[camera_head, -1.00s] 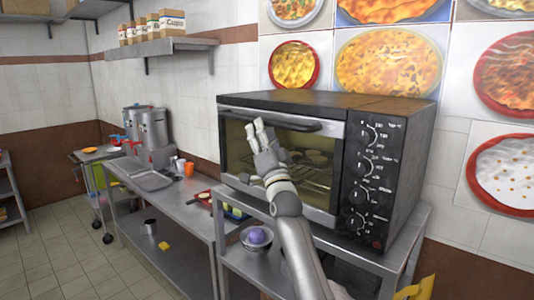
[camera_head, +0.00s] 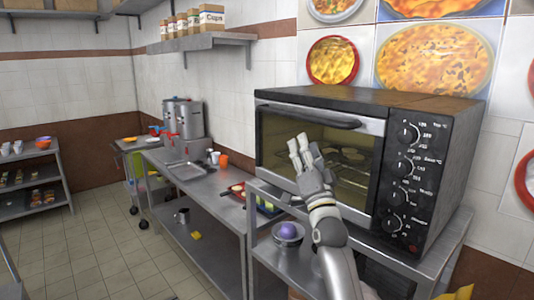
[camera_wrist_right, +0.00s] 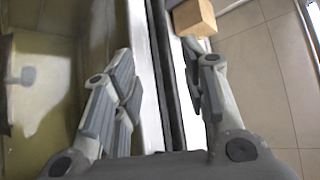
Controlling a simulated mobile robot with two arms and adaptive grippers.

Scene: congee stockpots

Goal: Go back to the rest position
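My right gripper (camera_head: 298,142) shows in the head view with its fingers pointing up, in front of the glass door of the black and steel oven (camera_head: 455,160). Its fingertips are just below the dark door handle (camera_head: 310,115). In the right wrist view the gripper's fingers (camera_wrist_right: 165,75) are spread apart, with nothing held between them. A pale strip and a dark bar pass behind the gap. Whether the fingers touch the door cannot be told. The oven door looks shut, with racks and round items behind the glass. My left gripper is not in view.
The oven stands on a steel table (camera_head: 435,262) with a bowl holding a purple item (camera_head: 288,230) on its lower shelf. A steel counter (camera_head: 205,185) with pots (camera_head: 183,118) runs to the left. The tiled floor (camera_head: 90,255) at left is clear.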

